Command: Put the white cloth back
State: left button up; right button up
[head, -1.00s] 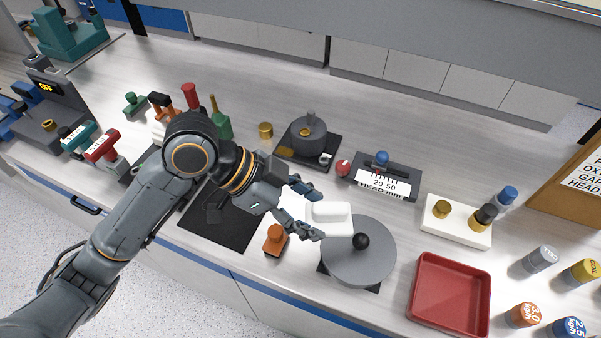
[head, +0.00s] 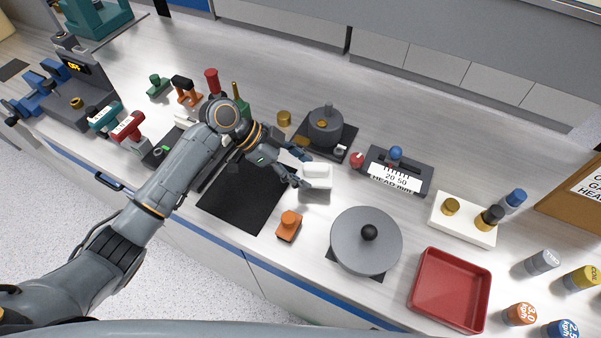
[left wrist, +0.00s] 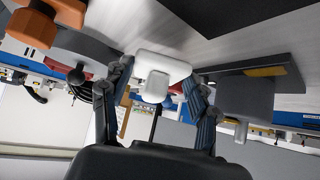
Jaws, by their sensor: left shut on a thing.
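The white cloth (head: 317,174), a folded block-like piece, is between the fingers of my left gripper (head: 301,168) in the head view. The gripper is shut on it and holds it above the counter, between the orange-knobbed block (head: 289,225) and the dark pot-like device. In the left wrist view the white cloth (left wrist: 160,66) sits between the two fingers of the left gripper (left wrist: 158,80). The round grey plate with a black knob (head: 352,246) is to the right of the cloth and below it in the picture. My right gripper is not in view.
A black mat (head: 246,196) lies left of the cloth. A dark pot-like device (head: 324,128) and a head gauge (head: 398,178) stand behind. A red tray (head: 450,290) and a white holder (head: 462,219) are at right.

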aim_at(300, 176)
pick_arm(q)
notch_tip(300, 176, down, 2)
jog(key=shift+f+p, duration=0.1)
jog(key=shift+p, duration=0.6)
jog(key=shift+f, duration=0.45)
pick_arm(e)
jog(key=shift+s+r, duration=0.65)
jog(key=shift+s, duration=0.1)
pick_arm(q)
jog(key=o, duration=1.2)
jog(key=shift+o, duration=0.2)
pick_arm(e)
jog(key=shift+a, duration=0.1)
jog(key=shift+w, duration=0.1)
pick_arm(q)
jog(key=b+v, duration=0.2)
jog(key=v, duration=1)
jog(key=shift+b, duration=0.35)
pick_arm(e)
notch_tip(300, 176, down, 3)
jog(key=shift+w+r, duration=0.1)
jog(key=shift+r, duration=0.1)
